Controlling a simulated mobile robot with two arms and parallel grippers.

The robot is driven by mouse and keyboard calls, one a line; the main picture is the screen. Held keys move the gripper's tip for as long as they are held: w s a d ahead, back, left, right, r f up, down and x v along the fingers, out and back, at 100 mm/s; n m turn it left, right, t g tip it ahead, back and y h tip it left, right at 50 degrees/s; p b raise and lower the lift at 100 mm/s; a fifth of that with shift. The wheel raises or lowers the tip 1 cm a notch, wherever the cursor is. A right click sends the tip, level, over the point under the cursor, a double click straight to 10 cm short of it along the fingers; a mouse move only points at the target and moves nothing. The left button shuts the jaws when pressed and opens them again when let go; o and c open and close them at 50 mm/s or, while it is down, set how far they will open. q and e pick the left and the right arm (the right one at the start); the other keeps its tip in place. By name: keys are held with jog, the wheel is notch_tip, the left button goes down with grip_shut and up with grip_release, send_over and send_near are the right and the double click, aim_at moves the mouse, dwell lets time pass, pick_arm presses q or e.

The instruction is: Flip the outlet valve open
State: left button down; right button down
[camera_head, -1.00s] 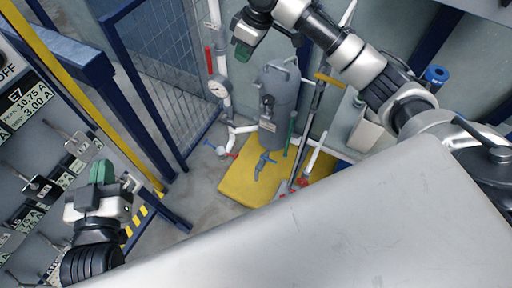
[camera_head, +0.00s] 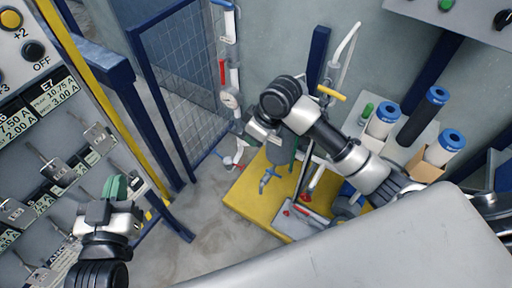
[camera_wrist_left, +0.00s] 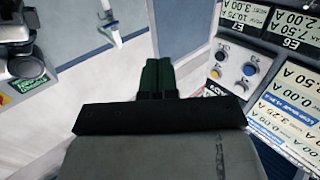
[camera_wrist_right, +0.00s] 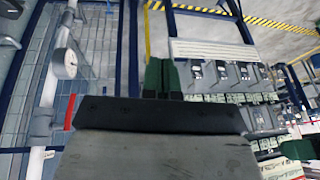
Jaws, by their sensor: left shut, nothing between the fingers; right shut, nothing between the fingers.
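Several valve handles show in the head view, and I cannot tell which is the outlet valve. A red lever (camera_head: 222,71) lies along the white pipe above a round gauge (camera_head: 230,98). My left gripper (camera_head: 118,188) is shut and empty beside the panel.
A yellow platform (camera_head: 245,198) bears the tank. A yellow handle (camera_head: 331,93) is on piping behind my right arm. Blue-capped canisters (camera_head: 452,139) stand at right. A blue-framed mesh gate (camera_head: 185,85) and a control panel (camera_head: 30,130) are at left. Floor between is clear.

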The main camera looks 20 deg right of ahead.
pick_arm(q)
jog(key=shift+s, duration=0.1)
pick_arm(e)
jog(key=shift+s+a+f, duration=0.2)
jog(key=shift+s+f, duration=0.3)
jog(key=shift+s, duration=0.3)
pick_arm(q)
jog(key=shift+f, duration=0.1)
